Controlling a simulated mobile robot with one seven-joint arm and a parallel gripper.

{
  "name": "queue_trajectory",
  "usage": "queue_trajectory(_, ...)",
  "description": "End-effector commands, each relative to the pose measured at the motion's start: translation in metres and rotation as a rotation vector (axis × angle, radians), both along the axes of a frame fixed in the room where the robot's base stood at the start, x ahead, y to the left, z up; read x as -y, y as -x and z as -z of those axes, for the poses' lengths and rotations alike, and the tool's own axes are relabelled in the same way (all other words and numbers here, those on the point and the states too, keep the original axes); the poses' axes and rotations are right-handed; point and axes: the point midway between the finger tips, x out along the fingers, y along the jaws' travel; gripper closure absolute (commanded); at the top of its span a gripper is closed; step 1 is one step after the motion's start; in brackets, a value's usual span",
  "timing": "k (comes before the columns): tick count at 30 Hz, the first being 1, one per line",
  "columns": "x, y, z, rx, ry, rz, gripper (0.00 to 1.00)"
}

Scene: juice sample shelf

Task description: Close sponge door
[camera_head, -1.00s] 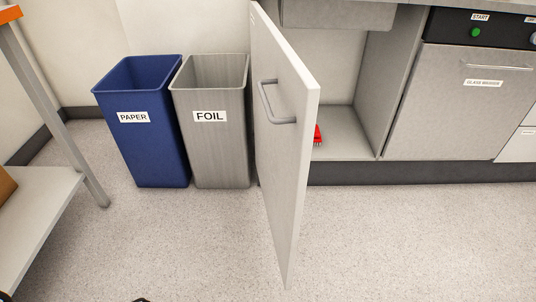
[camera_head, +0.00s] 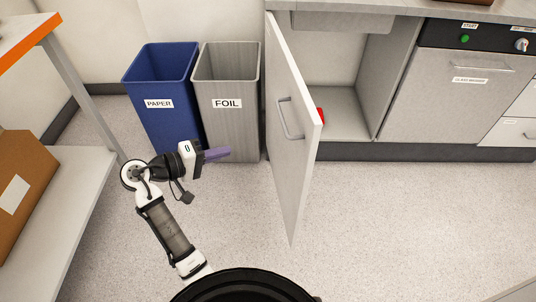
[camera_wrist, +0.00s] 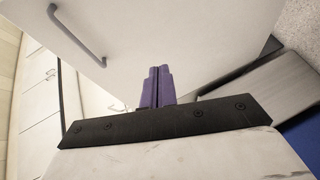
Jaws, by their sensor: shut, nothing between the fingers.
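The cabinet door (camera_head: 287,165) stands wide open, swung out toward me, with a grey bar handle (camera_head: 288,118) on its left face. In the wrist view the door (camera_wrist: 190,35) fills the upper middle and its handle (camera_wrist: 80,38) is at upper left. My gripper (camera_head: 222,154) is left of the door, in front of the bins, its purple fingers pointing right toward the door with a gap between. In the wrist view the fingers (camera_wrist: 157,86) are pressed together and empty. A red object (camera_head: 320,116), partly hidden by the door, lies inside the open cabinet (camera_head: 345,122).
A blue PAPER bin (camera_head: 165,125) and a grey FOIL bin (camera_head: 230,125) stand behind my gripper. A shelf rack (camera_head: 75,190) with a cardboard box (camera_head: 25,190) is at left. A glass washer (camera_head: 450,100) is right of the cabinet. Floor right of the door is clear.

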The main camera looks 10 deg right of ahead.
Motion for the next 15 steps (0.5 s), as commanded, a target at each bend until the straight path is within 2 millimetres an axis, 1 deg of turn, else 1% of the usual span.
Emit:
queue_trajectory(1,0.009,0.016,-0.001,-0.051,0.063,0.087,1.00)
queue_trajectory(3,0.018,0.036,0.000,-0.102,0.138,0.194,1.00)
queue_trajectory(6,0.024,0.056,-0.001,-0.144,0.212,0.303,1.00)
queue_trajectory(9,0.025,0.066,-0.001,-0.162,0.250,0.358,1.00)
queue_trajectory(13,0.031,0.069,-0.002,-0.167,0.260,0.375,1.00)
queue_trajectory(15,0.038,0.070,-0.003,-0.167,0.260,0.375,1.00)
